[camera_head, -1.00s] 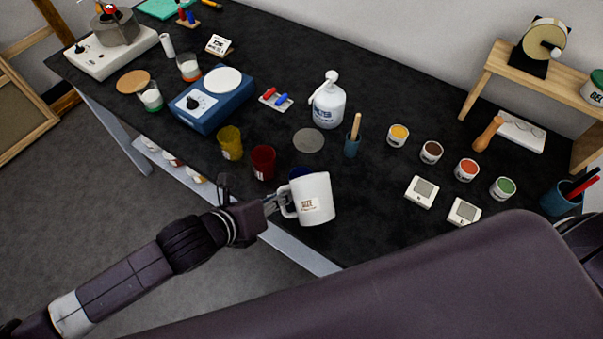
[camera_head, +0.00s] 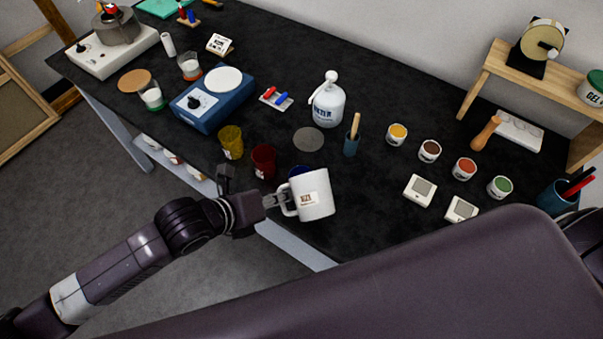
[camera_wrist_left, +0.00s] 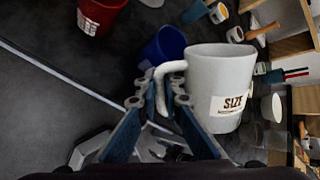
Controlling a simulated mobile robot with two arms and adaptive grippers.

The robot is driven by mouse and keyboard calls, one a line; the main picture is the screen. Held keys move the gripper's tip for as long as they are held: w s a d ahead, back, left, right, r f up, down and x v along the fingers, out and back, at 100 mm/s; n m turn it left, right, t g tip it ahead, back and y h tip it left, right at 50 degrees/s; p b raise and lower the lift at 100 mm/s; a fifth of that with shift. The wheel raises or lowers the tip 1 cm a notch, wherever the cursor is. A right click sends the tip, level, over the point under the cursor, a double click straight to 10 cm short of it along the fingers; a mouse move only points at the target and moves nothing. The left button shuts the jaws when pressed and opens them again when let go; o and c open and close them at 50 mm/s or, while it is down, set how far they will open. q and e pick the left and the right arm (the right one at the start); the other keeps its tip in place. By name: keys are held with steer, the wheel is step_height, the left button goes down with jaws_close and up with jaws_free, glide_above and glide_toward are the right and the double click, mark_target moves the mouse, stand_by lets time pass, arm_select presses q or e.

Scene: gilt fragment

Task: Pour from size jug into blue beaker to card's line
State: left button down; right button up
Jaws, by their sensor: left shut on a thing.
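The white size jug (camera_head: 316,197), with a "SIZE" label, is held by its handle in my left gripper (camera_head: 279,200) at the table's front edge. In the left wrist view, the gripper (camera_wrist_left: 160,100) is shut on the handle of the jug (camera_wrist_left: 215,75). The blue beaker (camera_head: 298,171) is mostly hidden behind the jug in the head view. The wrist view shows the beaker (camera_wrist_left: 166,46) beside the jug; its inside cannot be seen. A small card (camera_head: 219,43) stands at the back; its marks are too small to read. My right gripper is out of view.
A red beaker (camera_head: 263,161) and a yellow beaker (camera_head: 231,141) stand left of the blue one. Two small white devices (camera_head: 420,190) lie to the right.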

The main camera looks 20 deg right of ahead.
arm_select(q)
steer(key=shift+r+g+p, duration=0.25)
steer(key=shift+g+p, duration=0.15)
steer(key=shift+w+d, duration=0.1)
steer(key=shift+w, duration=0.35)
stand_by(0.7)
steer(key=shift+r+n+g, duration=0.1)
steer(key=shift+n+g, duration=0.2)
steer(key=shift+g, duration=0.1)
stand_by(0.7)
steer(key=shift+s+p, duration=0.2)
steer(key=shift+p, duration=0.1)
steer(key=shift+s+g, duration=0.2)
steer(key=shift+g, duration=0.1)
steer(key=shift+r+n+g, duration=0.15)
steer(key=shift+n+g, duration=0.15)
stand_by(0.9)
